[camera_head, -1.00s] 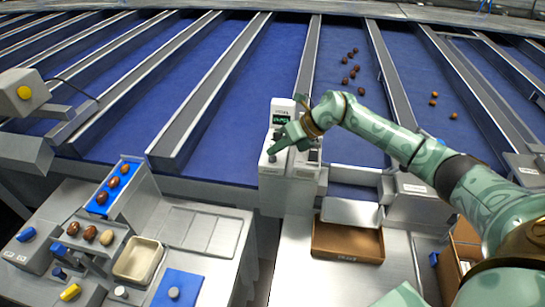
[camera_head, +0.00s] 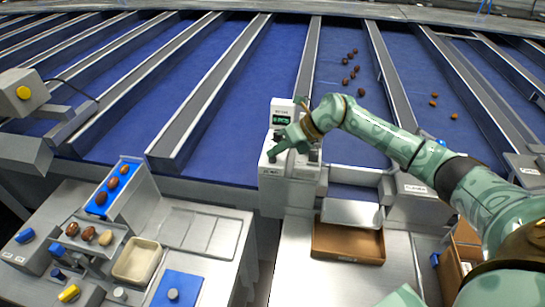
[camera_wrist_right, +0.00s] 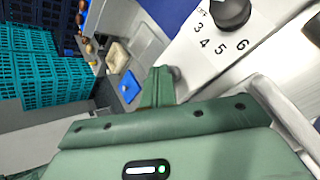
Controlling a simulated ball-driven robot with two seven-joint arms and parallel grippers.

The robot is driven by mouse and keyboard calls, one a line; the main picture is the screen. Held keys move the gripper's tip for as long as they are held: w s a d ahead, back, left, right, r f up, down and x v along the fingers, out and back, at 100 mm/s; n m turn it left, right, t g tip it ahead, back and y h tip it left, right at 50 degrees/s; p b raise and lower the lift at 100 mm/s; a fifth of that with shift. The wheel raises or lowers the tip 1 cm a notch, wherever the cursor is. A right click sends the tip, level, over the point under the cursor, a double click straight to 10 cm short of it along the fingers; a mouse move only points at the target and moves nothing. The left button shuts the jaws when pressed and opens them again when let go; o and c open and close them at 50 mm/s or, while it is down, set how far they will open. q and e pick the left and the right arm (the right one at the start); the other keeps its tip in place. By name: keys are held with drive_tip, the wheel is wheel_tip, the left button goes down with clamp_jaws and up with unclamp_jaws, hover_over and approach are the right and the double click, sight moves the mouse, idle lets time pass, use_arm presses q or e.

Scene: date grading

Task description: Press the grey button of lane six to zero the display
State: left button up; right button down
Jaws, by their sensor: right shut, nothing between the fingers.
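The lane control box (camera_head: 289,185) stands at the front end of the blue lanes, with a small green-lit display (camera_head: 282,119) on its upright part. The display's characters are too small to read surely. My right gripper (camera_head: 272,155) is shut and empty, its fingertips pointing down at the left part of the box top. In the right wrist view the shut fingers (camera_wrist_right: 158,75) are beside a small grey round part (camera_wrist_right: 175,73), seemingly the grey button; contact cannot be told. A black knob (camera_wrist_right: 231,12) stands by the numbers 3 to 6. My left gripper is not in view.
A brown carton (camera_head: 347,242) stands right of the box's foot. At left are a cream tray (camera_head: 137,261), a blue pad with a grey knob (camera_head: 176,290), and a chute with dates (camera_head: 113,183). Dates lie on the lanes (camera_head: 345,82). My right arm spans the right side.

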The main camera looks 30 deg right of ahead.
sight(277, 161)
idle(0.4)
drive_tip(key=shift+r+p, duration=0.65)
drive_tip(key=shift+r, duration=0.15)
drive_tip(key=shift+r, duration=0.1)
wheel_tip(277, 161, up, 5)
drive_tip(key=p, duration=0.3)
drive_tip(key=shift+p, duration=0.35)
idle(0.4)
